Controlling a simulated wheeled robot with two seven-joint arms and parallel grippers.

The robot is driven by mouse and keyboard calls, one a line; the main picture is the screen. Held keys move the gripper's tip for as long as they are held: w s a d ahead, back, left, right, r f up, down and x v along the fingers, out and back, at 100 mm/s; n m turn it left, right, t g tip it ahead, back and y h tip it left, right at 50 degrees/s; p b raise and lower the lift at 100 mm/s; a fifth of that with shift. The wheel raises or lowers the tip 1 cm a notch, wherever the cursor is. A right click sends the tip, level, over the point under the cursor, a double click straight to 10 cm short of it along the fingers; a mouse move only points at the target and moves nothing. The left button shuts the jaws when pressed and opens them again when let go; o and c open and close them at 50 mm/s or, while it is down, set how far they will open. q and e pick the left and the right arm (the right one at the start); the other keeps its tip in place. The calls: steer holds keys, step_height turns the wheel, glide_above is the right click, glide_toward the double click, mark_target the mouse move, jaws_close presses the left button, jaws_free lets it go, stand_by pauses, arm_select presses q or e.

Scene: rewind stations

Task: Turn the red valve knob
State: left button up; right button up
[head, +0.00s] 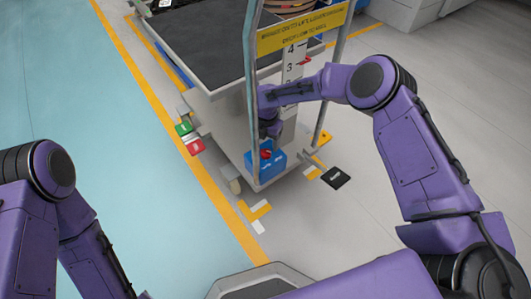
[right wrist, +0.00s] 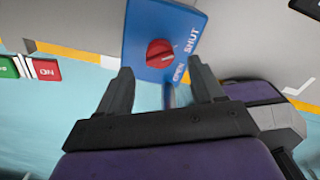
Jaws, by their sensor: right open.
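The red valve knob (right wrist: 159,53) is round with a raised grip and sits on a blue plate (right wrist: 196,18) marked SHUT and OPEN. In the head view the knob (head: 265,154) is low on the front of the grey station, partly behind my right gripper. My right gripper (right wrist: 158,82) is open and empty. Its two fingers point toward the knob, one to each side below it in the right wrist view, apart from it. In the head view the right gripper (head: 268,130) is small and its fingers are hard to make out. My left gripper is out of view; only my left arm shows.
Green (head: 184,127) and red (head: 196,146) tags stick out from the station's left side. A black pedal (head: 336,178) juts out at the right. Upright posts carry a yellow sign (head: 300,30) above the knob. The blue floor at left is clear.

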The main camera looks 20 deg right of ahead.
mark_target(266, 150)
step_height(266, 150, down, 5)
steer(key=shift+b, duration=0.6)
steer(key=shift+c, duration=0.3)
steer(key=c, duration=1)
steer(key=shift+o, duration=0.2)
